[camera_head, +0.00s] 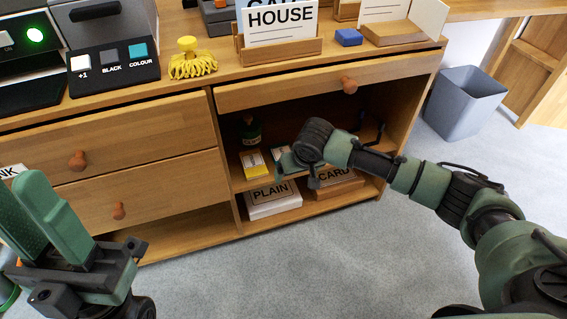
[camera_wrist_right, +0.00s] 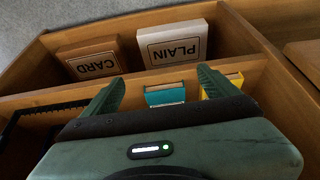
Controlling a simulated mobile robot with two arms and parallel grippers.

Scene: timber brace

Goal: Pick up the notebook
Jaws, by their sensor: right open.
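My right gripper (camera_head: 300,168) reaches into the open cupboard below the counter. In the right wrist view the right gripper (camera_wrist_right: 161,76) is open, its two fingers apart with nothing between the tips. A teal box-shaped item (camera_wrist_right: 165,94) with a pale face stands just beyond the gap between them. A yellow item (camera_wrist_right: 233,80) stands beside it, partly behind the right-hand finger. The yellow item also shows in the head view (camera_head: 252,163). I cannot tell which item is the notebook. My left gripper (camera_head: 48,218) is at lower left, away from the cupboard; its fingers overlap in view.
A PLAIN stack (camera_head: 272,199) and a CARD stack (camera_head: 338,186) lie on the lower shelf. A dark green bottle (camera_head: 250,130) stands deeper inside. The drawer (camera_head: 330,83) and counter edge are above my right arm. A grey bin (camera_head: 465,100) stands at right. The floor in front is clear.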

